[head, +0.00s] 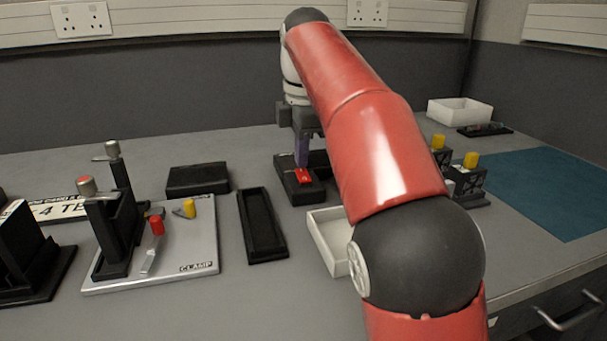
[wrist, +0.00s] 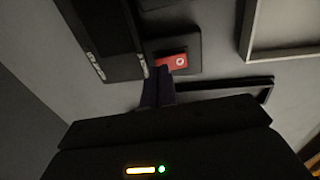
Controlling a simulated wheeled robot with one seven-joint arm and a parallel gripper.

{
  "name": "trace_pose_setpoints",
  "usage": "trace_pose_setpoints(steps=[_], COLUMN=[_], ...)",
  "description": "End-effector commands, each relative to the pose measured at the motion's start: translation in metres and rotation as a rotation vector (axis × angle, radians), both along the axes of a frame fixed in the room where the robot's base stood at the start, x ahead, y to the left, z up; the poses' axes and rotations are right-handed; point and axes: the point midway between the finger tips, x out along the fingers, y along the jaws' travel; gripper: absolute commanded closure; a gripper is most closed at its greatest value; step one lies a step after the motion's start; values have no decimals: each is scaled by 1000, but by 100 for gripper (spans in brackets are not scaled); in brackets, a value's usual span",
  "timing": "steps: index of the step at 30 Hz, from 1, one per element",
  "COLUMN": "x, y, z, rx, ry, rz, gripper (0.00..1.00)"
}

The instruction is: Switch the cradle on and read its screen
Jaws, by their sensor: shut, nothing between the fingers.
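A red switch (head: 303,175) sits on a low black base (head: 301,194) in the middle of the table. In the wrist view the switch (wrist: 172,62) shows a white round mark. My gripper (head: 302,164) points down at the switch with its fingers shut and empty. In the wrist view its fingertips (wrist: 160,72) are right at the switch's edge; I cannot tell whether they touch it. A dark block (wrist: 98,28) with pale marks lies beside the base in the wrist view. I cannot make out a lit, readable screen; my arm and gripper hide part of this area.
A white tray (head: 322,245) stands just in front of the base. A long black tray (head: 263,225) and a black box (head: 197,179) lie to the left, beyond them a clamp board (head: 195,262). Black holders with yellow knobs (head: 471,160) and a teal mat (head: 555,190) are at right.

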Motion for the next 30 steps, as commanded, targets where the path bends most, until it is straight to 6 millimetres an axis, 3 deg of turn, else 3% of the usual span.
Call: trace_pose_setpoints(steps=[30], x=[0], y=[0], z=[-8], rx=[0], ry=[0], rz=[0], gripper=[100])
